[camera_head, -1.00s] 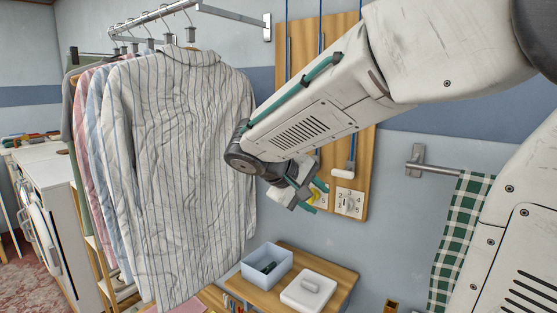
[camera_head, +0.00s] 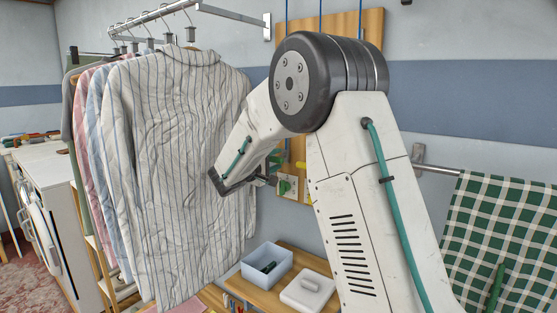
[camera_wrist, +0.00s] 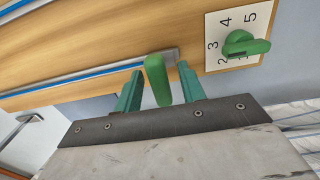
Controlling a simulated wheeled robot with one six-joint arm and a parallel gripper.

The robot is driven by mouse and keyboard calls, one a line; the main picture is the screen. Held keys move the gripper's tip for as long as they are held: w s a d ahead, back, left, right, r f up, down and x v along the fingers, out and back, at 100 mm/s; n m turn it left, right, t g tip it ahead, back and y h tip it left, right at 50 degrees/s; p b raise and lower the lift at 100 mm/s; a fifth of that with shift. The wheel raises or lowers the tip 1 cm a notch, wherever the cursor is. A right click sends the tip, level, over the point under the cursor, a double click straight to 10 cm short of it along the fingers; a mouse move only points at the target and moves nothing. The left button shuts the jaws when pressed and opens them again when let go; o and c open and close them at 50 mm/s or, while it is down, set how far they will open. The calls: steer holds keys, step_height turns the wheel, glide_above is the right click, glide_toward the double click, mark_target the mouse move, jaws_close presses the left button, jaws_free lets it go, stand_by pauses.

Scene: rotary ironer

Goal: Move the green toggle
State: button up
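A rounded green toggle (camera_wrist: 157,80) stands out from the wooden board at the end of a metal strip in the wrist view. My gripper (camera_wrist: 160,85) is open, with one teal finger on each side of the toggle. A narrow gap shows on the right side; the left finger looks very close, and I cannot tell if it touches. A green knob (camera_wrist: 245,43) sits on a white numbered plate to the right, outside the fingers. In the head view, my gripper (camera_head: 268,180) is near the lower left of the board and partly hidden by my arm.
The wooden board (camera_head: 362,22) hangs on the wall behind my arm. A striped shirt (camera_head: 170,150) hangs just left of my gripper. A green checked cloth (camera_head: 505,225) hangs at right.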

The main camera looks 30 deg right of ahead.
steer(key=shift+x, duration=1.1)
steer(key=shift+c, duration=0.3)
